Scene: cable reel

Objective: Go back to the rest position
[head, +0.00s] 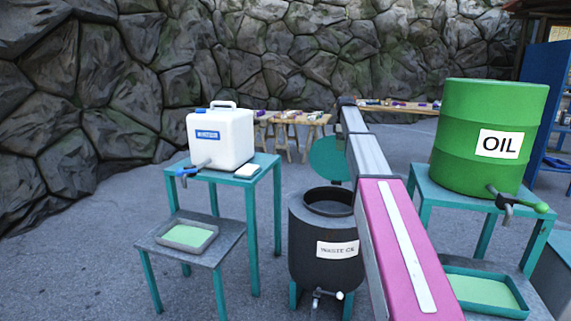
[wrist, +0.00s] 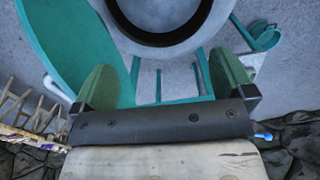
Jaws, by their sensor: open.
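My gripper (wrist: 165,82) shows in the wrist view with its two green-padded fingers wide apart and nothing between them. Beyond them are the round dark opening and grey rim of a drum (wrist: 212,28), with a teal round plate (wrist: 75,45) at left. In the head view my arm, with its pink and grey links, reaches away from the lower right, past the right side of the black drum (head: 312,262) labelled "WASTE OIL". The gripper itself cannot be made out there. The drum's top is open, and the teal round plate (head: 327,160) stands behind it.
A white canister (head: 225,140) stands on a teal table at left, above a low stand with a green-filled tray (head: 188,236). A green OIL barrel (head: 470,135) stands on a table at right, above another tray (head: 485,291). Wooden tables (head: 290,122) and a stone wall are behind.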

